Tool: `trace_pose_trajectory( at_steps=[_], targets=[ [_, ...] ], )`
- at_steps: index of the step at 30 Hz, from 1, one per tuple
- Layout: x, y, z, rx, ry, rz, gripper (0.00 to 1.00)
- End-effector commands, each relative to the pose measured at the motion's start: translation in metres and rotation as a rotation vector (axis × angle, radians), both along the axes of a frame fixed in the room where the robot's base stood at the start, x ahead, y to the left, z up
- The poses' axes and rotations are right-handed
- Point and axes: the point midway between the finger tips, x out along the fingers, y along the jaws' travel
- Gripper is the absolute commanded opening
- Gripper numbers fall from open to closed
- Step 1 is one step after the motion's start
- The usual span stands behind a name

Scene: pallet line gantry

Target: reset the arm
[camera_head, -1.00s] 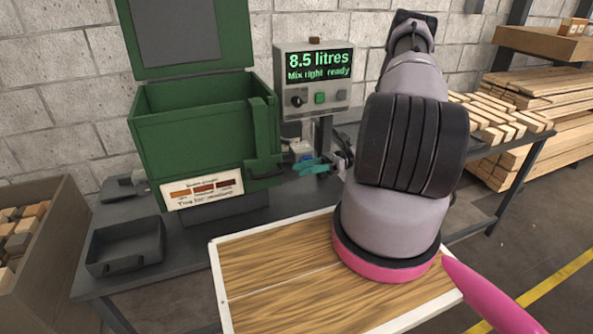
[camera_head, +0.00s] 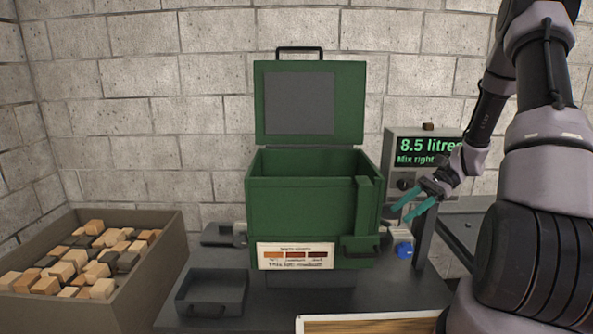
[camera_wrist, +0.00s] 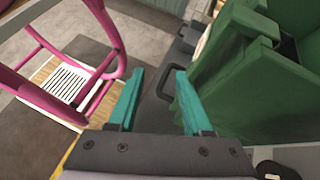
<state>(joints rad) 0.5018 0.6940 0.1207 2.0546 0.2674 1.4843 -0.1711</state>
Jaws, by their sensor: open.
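My gripper (camera_head: 414,208) has teal fingers and is open and empty. In the head view it is in front of the display box, just right of the green box. My arm comes down from the upper right. In the wrist view my gripper (camera_wrist: 153,100) shows its two fingers apart with nothing between them. The green box (camera_head: 300,211) stands on the dark bench with its lid up, and also shows at the right of the wrist view (camera_wrist: 243,88).
A display box (camera_head: 391,144) reads 8.5 litres, partly hidden by my arm. A dark tray (camera_head: 212,293) sits on the bench, and a bin (camera_head: 150,280) of wood blocks stands at left. A blue knob (camera_head: 404,250) is below my gripper. A pink frame (camera_wrist: 118,50) shows in the wrist view.

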Motion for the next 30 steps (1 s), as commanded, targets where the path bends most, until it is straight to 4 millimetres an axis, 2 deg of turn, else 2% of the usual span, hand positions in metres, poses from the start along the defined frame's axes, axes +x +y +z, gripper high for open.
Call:
trace_pose_trajectory(
  at_steps=[1, 3, 8, 15, 24, 30],
  targets=[
    [-0.002, 0.004, 0.019, -0.053, -0.052, 0.038, 0.5],
    [-0.006, 0.007, 0.041, -0.122, -0.118, 0.082, 0.5],
    [-0.019, 0.016, 0.091, -0.273, -0.278, 0.178, 0.5],
    [-0.048, 0.03, 0.159, -0.479, -0.538, 0.293, 0.5],
    [-0.096, 0.044, 0.231, -0.698, -0.895, 0.387, 0.5],
    [-0.129, 0.047, 0.267, -0.806, -1.122, 0.412, 0.5]
  ],
)
